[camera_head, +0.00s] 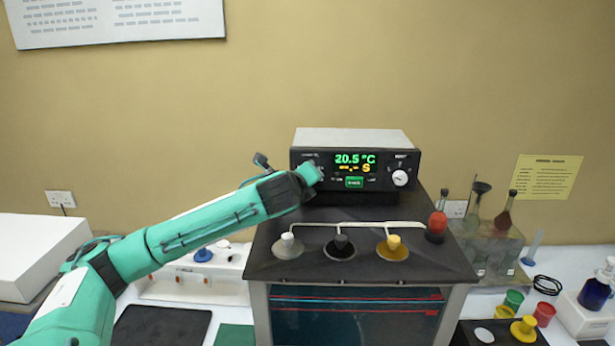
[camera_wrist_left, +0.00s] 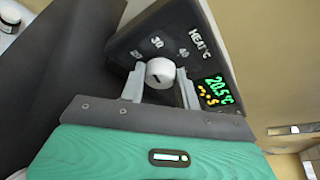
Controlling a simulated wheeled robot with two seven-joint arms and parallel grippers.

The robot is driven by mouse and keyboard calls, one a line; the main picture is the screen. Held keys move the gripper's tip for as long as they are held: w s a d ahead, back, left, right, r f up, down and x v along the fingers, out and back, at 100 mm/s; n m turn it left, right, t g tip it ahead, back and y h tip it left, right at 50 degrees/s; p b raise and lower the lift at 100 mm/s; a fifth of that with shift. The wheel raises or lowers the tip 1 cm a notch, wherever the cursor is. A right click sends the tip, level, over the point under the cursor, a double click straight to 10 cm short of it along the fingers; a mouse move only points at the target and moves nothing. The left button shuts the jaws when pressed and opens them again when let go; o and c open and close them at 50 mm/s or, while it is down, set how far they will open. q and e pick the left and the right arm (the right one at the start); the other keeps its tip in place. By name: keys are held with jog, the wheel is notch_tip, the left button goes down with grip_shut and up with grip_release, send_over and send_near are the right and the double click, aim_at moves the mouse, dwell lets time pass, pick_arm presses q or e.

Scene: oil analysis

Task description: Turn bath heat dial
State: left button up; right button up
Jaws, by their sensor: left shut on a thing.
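The bath heat dial (camera_wrist_left: 160,72) is a white round knob with a dark pointer mark, on the black control panel labelled HEAT °C. Marks including 30 and 40 show around it. In the left wrist view my left gripper (camera_wrist_left: 162,86) has one finger on each side of the dial and is shut on it. In the head view my left gripper (camera_head: 313,174) is at the left end of the control unit (camera_head: 355,138) and hides the dial. The display (camera_head: 354,163) reads 20.5 °C in green, with yellow dashes and an S below. My right gripper is not in view.
The bath's dark top (camera_head: 300,262) holds several stoppered openings below my forearm. A second white knob (camera_head: 400,178) is at the panel's right. Glassware and coloured cups (camera_head: 544,314) are farther right.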

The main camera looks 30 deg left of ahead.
pick_arm(q)
jog(key=shift+m+g+y, duration=0.3)
jog(key=shift+m+g, duration=0.1)
jog(key=shift+m, duration=0.4)
jog(key=o, duration=1)
jog(key=shift+c, duration=0.2)
jog(key=b+v, duration=0.5)
jog(key=v, duration=0.8)
jog(key=shift+s+d+r, duration=0.15)
jog(key=shift+s+d, duration=0.1)
